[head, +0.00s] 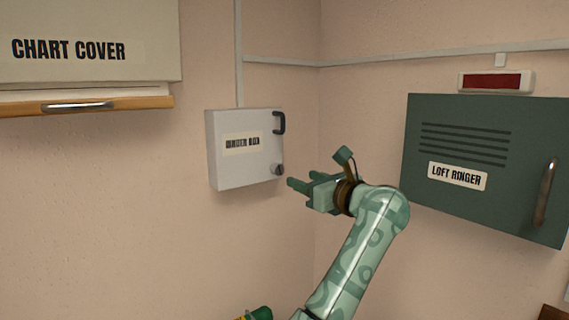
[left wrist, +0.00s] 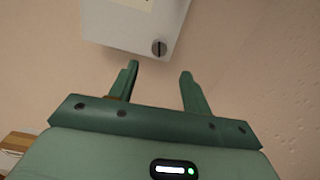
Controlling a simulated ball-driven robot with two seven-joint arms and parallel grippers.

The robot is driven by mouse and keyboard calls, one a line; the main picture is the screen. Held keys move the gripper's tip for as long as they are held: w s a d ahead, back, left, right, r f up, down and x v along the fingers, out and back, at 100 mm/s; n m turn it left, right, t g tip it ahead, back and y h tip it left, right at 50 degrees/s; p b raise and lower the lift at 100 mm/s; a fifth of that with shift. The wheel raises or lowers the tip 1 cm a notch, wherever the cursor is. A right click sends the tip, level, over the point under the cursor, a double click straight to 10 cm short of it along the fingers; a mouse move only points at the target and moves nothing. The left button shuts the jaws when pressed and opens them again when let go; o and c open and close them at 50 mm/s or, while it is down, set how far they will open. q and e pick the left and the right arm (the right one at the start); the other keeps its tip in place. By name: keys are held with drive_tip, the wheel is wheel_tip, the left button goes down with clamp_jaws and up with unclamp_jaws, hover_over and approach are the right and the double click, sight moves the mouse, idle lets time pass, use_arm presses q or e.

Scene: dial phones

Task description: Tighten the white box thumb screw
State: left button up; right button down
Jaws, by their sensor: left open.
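The white box (head: 228,172) hangs on the wall left of the corner, with a blurred label and a dark handle at its upper right. Its thumb screw (head: 277,169) is a grey round knob at the lower right of the front. In the left wrist view the thumb screw (left wrist: 159,47) shows a dark, nearly upright slot. My left gripper (head: 300,181) is open and empty, just right of and below the screw. In the left wrist view its fingers (left wrist: 160,72) are spread below the screw, apart from it. My right gripper is not in view.
A green cabinet (head: 460,135) labelled LOFT RINGER, with a metal handle, is on the right wall under a red-fronted panel (head: 495,81). A CHART COVER cabinet (head: 90,70) juts out at upper left. The wall below the white box is bare.

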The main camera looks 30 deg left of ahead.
sight(280, 170)
use_arm(q)
drive_tip(key=p+x, duration=0.2)
drive_tip(key=x, duration=0.5)
drive_tip(key=shift+a+r, duration=0.15)
drive_tip(key=shift+a, duration=0.05)
drive_tip(key=shift+w+a+p, duration=0.25)
drive_tip(key=shift+a+p, duration=0.15)
drive_tip(key=shift+a, duration=0.2)
drive_tip(key=c, duration=1)
